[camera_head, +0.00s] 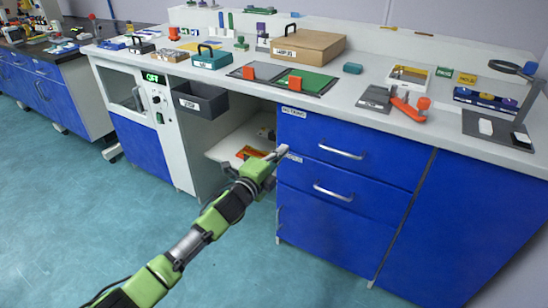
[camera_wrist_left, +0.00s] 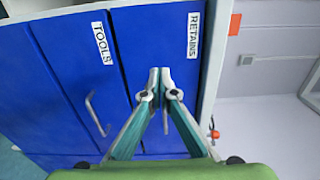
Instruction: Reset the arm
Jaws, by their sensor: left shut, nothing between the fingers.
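My left arm (camera_head: 195,240) is green and grey and reaches up from the lower left in the head view. Its left gripper (camera_head: 281,151) is shut and empty, in front of the left edge of the blue drawers. In the left wrist view the left gripper (camera_wrist_left: 160,75) has its two fingertips together in front of the blue drawer fronts. The drawers labelled TOOLS (camera_wrist_left: 85,60) and RETAINS (camera_wrist_left: 165,40) appear closed there. I cannot tell whether the fingertips touch a drawer front. My right gripper is out of view.
The white bench top (camera_head: 340,85) holds a brown case (camera_head: 308,46), a green and dark mat (camera_head: 303,80) and an orange-handled tool (camera_head: 410,108). A grey bin (camera_head: 200,101) sticks out at the bench front beside the white machine (camera_head: 135,90). The floor (camera_head: 60,220) at left is clear.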

